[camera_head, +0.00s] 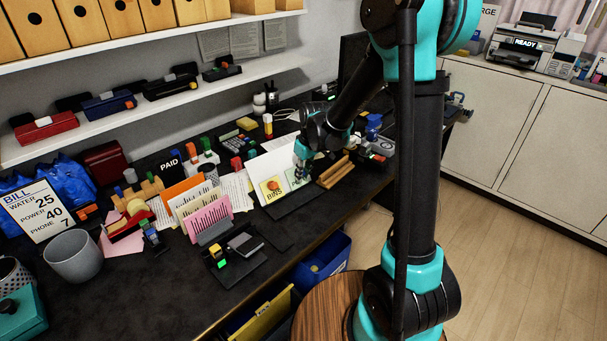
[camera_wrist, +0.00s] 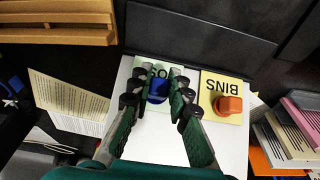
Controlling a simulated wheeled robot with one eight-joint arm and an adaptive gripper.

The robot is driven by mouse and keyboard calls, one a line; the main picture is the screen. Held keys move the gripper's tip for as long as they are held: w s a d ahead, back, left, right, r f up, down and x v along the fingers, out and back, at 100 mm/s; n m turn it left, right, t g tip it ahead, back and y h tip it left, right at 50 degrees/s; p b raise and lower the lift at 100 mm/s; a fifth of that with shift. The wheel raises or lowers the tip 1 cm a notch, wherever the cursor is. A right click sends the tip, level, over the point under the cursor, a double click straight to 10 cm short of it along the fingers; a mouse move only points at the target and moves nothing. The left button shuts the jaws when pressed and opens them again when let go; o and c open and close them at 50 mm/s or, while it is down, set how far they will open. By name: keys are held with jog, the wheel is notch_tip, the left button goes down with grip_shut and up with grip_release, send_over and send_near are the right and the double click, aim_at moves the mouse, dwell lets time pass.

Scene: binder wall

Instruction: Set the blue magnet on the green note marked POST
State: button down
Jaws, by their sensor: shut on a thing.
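In the wrist view the blue magnet (camera_wrist: 158,91) is between the fingertips of my gripper (camera_wrist: 159,95), which is shut on it. The magnet is over the green note (camera_wrist: 152,72); the note's lettering is partly hidden by the fingers and magnet. I cannot tell whether the magnet touches the note. Beside it is a yellow note marked BINS (camera_wrist: 224,88) with an orange magnet (camera_wrist: 228,105) on it. Both notes are on a white board (camera_wrist: 155,140). In the head view my gripper (camera_head: 300,172) is at the board's right part, by the green note (camera_head: 294,181).
A wooden rack (camera_head: 335,172) stands just right of the board. A sorter with pink, white and orange papers (camera_head: 205,217) stands to the left. A black tray (camera_head: 235,265) lies in front of it. The desk's front edge is close by.

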jog(key=shift+w+a+f, duration=0.4)
jog(key=shift+w, duration=0.05)
dwell(1.1)
jog(key=c, duration=1.3)
grip_release()
jog(key=shift+c, duration=0.2)
jog(key=v, duration=1.2)
jog(key=s+d+f+m+t, duration=0.1)
jog(key=s+d+f+m, duration=0.3)
jog(key=s+d, duration=0.5)
jog(key=s+d+f+m+t+h, duration=0.1)
jog(key=s+d+f+m, duration=0.3)
jog(key=s+d, duration=0.4)
jog(key=s+f, duration=0.1)
jog(key=s, duration=0.3)
jog(key=shift+s+d+f+h, duration=0.3)
jog(key=shift+s+d+f, duration=0.05)
jog(key=shift+f, duration=0.05)
